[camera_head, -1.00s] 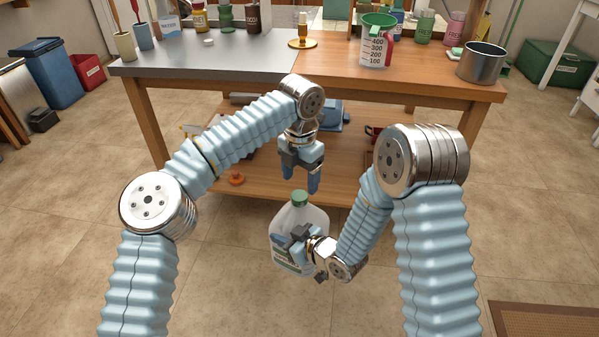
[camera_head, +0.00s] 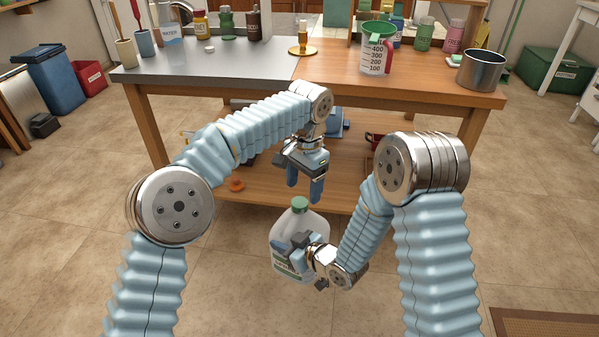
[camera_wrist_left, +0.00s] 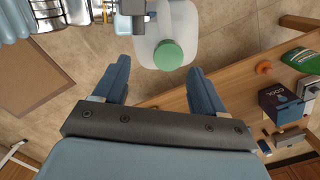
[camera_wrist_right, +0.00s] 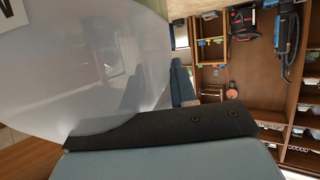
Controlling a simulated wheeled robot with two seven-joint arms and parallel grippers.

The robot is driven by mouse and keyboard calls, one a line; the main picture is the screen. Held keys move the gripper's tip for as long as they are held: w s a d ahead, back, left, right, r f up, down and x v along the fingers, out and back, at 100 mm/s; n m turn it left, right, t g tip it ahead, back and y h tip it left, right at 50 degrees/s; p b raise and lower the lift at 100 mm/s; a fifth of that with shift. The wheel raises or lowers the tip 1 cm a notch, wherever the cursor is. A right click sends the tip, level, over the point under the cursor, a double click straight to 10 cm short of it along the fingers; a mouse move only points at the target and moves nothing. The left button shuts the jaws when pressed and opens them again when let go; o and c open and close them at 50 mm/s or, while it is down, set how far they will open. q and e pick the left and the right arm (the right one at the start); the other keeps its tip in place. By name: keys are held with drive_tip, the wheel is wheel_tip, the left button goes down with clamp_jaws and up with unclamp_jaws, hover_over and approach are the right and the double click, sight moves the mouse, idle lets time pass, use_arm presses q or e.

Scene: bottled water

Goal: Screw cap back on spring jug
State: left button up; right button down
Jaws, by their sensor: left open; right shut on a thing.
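The spring jug (camera_head: 315,226) is a whitish, see-through jug with a label, held upright in front of the table. A green cap (camera_head: 300,203) sits at its mouth; whether it is fully threaded I cannot tell. My right gripper (camera_head: 290,250) is shut on the jug's body, which fills much of the right wrist view (camera_wrist_right: 90,70). My left gripper (camera_head: 304,190) is open and empty, pointing down just above the cap. In the left wrist view the green cap (camera_wrist_left: 168,55) lies beyond and between the open fingers (camera_wrist_left: 155,85), with nothing between them.
The workbench (camera_head: 330,75) stands behind, with a measuring jug (camera_head: 376,50), a steel pot (camera_head: 481,70) and several bottles on top. Its lower shelf (camera_head: 270,190) holds boxes and an orange item (camera_head: 237,184). The floor around the jug is clear.

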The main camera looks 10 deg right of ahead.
sight(300, 202)
use_arm(q)
drive_tip(key=n, duration=0.2)
drive_tip(key=r+n, duration=0.1)
drive_tip(key=n, duration=0.3)
drive_tip(key=shift+w+a+r, duration=0.15)
drive_tip(key=shift+w+a, duration=0.05)
drive_tip(key=shift+w, duration=0.05)
drive_tip(key=n, duration=0.2)
drive_tip(key=r+n, duration=0.1)
drive_tip(key=n, duration=0.3)
drive_tip(key=shift+w+a+r+h, duration=0.15)
drive_tip(key=shift+w+a+h, duration=0.05)
drive_tip(key=shift+w+h, duration=0.1)
drive_tip(key=shift+f, duration=4)
